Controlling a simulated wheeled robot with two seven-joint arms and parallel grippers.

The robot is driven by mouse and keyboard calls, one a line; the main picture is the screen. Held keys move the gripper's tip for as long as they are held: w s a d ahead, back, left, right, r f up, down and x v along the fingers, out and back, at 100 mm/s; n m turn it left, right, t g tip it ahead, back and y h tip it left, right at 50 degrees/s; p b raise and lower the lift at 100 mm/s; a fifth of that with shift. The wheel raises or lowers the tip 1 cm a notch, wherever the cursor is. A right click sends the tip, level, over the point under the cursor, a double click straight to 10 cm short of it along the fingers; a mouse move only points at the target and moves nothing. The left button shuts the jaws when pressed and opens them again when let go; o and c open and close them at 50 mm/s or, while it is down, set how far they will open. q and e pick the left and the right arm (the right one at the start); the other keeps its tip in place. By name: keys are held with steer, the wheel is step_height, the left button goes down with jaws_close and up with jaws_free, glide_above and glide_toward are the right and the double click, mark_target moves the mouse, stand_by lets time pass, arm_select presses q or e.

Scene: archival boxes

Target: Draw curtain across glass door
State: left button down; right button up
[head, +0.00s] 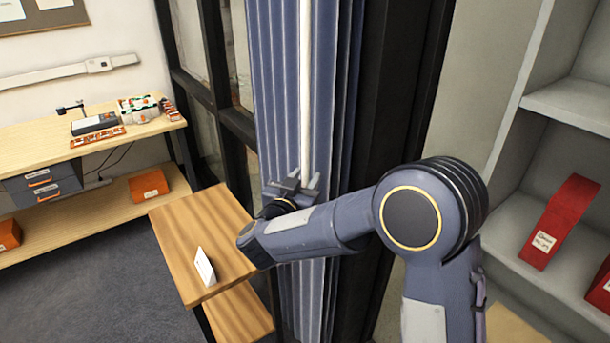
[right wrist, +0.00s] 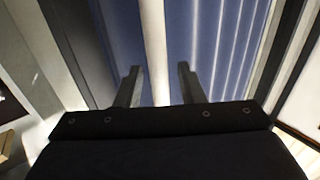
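The blue-grey curtain (head: 268,90) hangs in bunched vertical folds at the right side of the dark-framed glass door (head: 240,62). A long white rod (head: 305,85) hangs upright in front of the curtain. My right gripper (head: 301,182) is at the lower part of the rod. In the right wrist view, the fingers of the gripper (right wrist: 158,75) stand apart, one on each side of the rod (right wrist: 154,45), with a gap visible on both sides. The curtain (right wrist: 205,40) fills the space behind them. My left gripper is not in view.
A small wooden table (head: 215,225) with a white card (head: 204,267) stands just left of the curtain's lower part. A wooden workbench (head: 40,145) is at the left. Grey shelves (head: 575,100) with red boxes (head: 558,222) stand at the right.

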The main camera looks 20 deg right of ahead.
steer(key=shift+w+d, duration=0.2)
steer(key=shift+w, duration=0.05)
jaws_close()
